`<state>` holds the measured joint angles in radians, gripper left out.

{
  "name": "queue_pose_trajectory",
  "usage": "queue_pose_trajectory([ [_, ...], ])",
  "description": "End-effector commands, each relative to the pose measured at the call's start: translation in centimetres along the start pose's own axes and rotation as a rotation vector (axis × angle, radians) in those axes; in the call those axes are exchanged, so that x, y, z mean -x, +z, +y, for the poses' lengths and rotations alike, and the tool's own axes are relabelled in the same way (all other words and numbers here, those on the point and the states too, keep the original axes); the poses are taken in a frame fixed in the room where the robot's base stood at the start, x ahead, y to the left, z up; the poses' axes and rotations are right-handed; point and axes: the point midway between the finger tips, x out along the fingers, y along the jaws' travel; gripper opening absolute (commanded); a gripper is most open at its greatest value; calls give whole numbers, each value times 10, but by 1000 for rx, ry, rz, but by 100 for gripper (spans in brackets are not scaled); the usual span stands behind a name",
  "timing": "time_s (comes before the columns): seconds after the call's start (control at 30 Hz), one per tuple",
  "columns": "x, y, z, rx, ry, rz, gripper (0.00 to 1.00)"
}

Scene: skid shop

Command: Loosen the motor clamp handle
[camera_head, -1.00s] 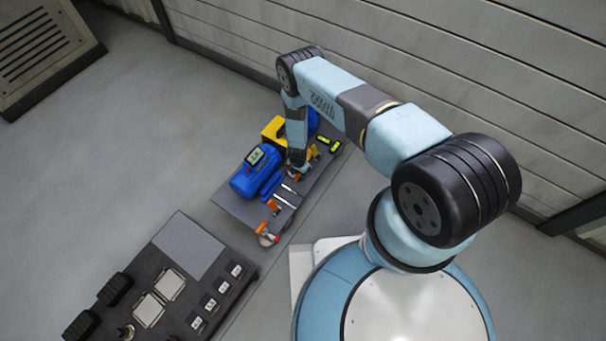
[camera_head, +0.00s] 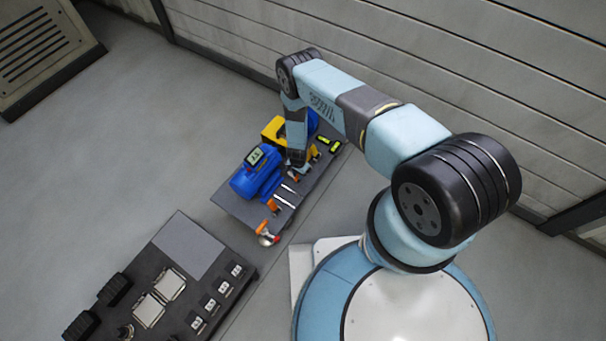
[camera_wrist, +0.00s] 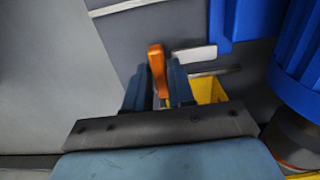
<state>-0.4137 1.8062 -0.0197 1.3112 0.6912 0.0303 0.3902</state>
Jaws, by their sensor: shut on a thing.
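The blue motor (camera_head: 245,185) sits on the dark skid plate (camera_head: 228,207) in the head view. My gripper (camera_wrist: 158,85) is shut on an orange handle (camera_wrist: 156,66), which stands up between its two fingers in the wrist view. The handle's lower end is hidden by the fingers and the gripper body. In the head view my gripper is down beside the motor's right end, and my wrist hides most of the held handle. Another orange handle (camera_head: 264,226) shows at the plate's front edge, near a red part.
A yellow part (camera_head: 272,130) and a second blue body (camera_head: 313,122) stand close behind my wrist. A yellow-green level (camera_head: 334,146) lies to the right. A dark bench (camera_head: 185,245) with panels and switches is at front left. The wall runs behind the skid.

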Motion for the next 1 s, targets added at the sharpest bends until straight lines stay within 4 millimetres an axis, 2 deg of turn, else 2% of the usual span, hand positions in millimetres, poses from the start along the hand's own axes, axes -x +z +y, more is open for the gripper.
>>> queue_pose_trajectory([
  [0.07, 0, 0, 1, 15, 2, 0, 0],
  [0.3, 0, 0, 1, 228, 2, -1, 0],
  [0.63, 0, 1, 2, 262, 2, -2, 0],
  [0.83, -1, 1, 2, 447, 2, -3, 0],
  [1.0, -1, 1, 2, 504, 2, -3, 0],
])
